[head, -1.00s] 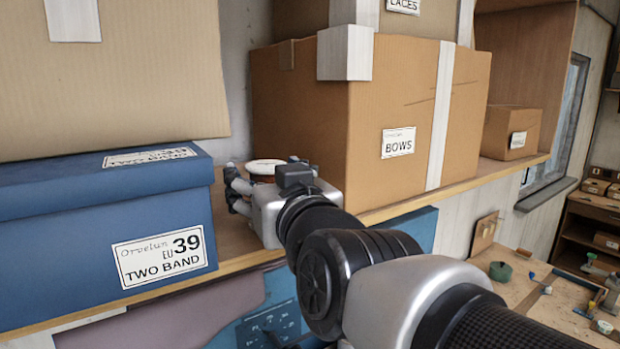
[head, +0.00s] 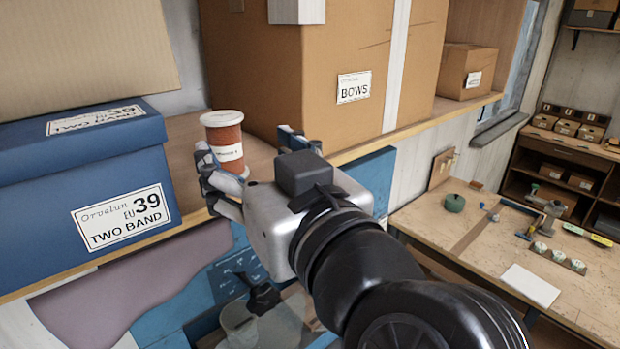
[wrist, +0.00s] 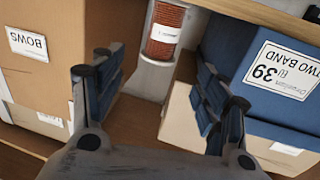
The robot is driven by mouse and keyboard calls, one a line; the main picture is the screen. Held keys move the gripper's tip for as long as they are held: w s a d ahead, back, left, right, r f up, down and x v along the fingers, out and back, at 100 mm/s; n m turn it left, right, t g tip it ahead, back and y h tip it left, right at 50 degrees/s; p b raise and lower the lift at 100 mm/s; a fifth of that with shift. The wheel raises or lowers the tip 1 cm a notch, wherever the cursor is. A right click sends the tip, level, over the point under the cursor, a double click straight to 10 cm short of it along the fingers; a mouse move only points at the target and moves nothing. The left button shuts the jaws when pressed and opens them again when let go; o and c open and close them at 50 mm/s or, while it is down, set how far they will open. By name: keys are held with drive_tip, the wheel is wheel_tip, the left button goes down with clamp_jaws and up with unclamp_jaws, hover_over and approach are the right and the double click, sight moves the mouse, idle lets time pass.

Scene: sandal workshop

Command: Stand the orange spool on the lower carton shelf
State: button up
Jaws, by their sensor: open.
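The orange spool (head: 224,143) stands upright on the wooden carton shelf (head: 184,140), between a blue box and a large brown carton. It has a pale top flange and a white label. The foot of the spool is partly hidden behind a finger in the head view. My gripper (head: 246,146) is open at the shelf's front edge, its fingers pointing in toward the spool. In the wrist view, which is upside down, the spool (wrist: 166,28) shows beyond and between the spread fingers, apart from them.
The blue "TWO BAND" box (head: 85,185) is close on the left. The "BOWS" carton (head: 330,60) is close on the right, with a smaller carton (head: 465,70) farther along. A workbench (head: 480,235) with tools stands lower right.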

drive_tip(key=s+d+f+m+g+h, duration=0.1)
drive_tip(key=s+d+f+g+h, duration=0.15)
drive_tip(key=d+f, duration=0.45)
drive_tip(key=s+d+f+m+g+h, duration=0.15)
drive_tip(key=f+g, duration=0.25)
drive_tip(key=f, duration=0.7)
drive_tip(key=s+d+f+m+g+h, duration=0.3)
drive_tip(key=s+d+f+g+h, duration=0.1)
drive_tip(key=s+d+f, duration=0.4)
drive_tip(key=shift+d+f+g, duration=0.45)
drive_tip(key=shift+d+f, duration=0.05)
drive_tip(key=shift+d, duration=0.35)
